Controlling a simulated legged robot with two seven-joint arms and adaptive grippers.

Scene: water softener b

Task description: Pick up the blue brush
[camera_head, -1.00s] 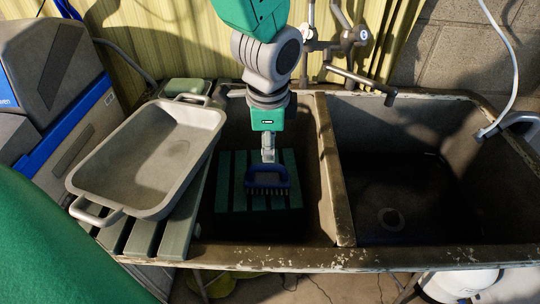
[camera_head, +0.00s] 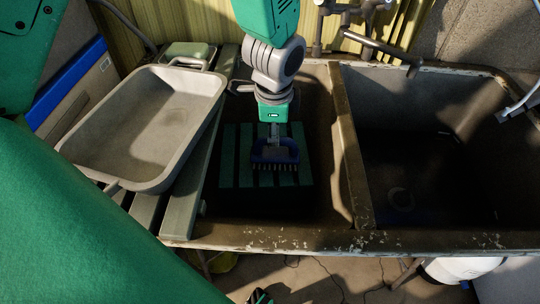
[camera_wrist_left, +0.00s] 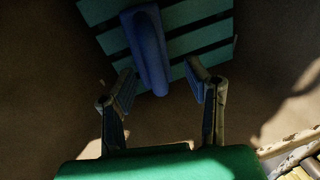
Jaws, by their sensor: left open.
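The blue brush (camera_head: 275,155) lies in the left basin of the sink, on a green slatted rack (camera_head: 238,160), with its bristles toward the front. My left gripper (camera_head: 274,140) reaches down from above and is right at the brush in the head view. In the left wrist view the brush handle (camera_wrist_left: 149,50) lies ahead of the open fingers (camera_wrist_left: 160,90), with its near end between the tips. The fingers stand apart on both sides and are not closed on it. I cannot tell whether they touch it. My right gripper is not clearly seen.
A grey metal tray (camera_head: 150,125) rests on wooden slats (camera_head: 185,205) left of the basin. A divider (camera_head: 352,150) separates the empty right basin (camera_head: 430,150). Taps and pipes (camera_head: 365,35) stand behind. The sink's front rim (camera_head: 330,242) is worn.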

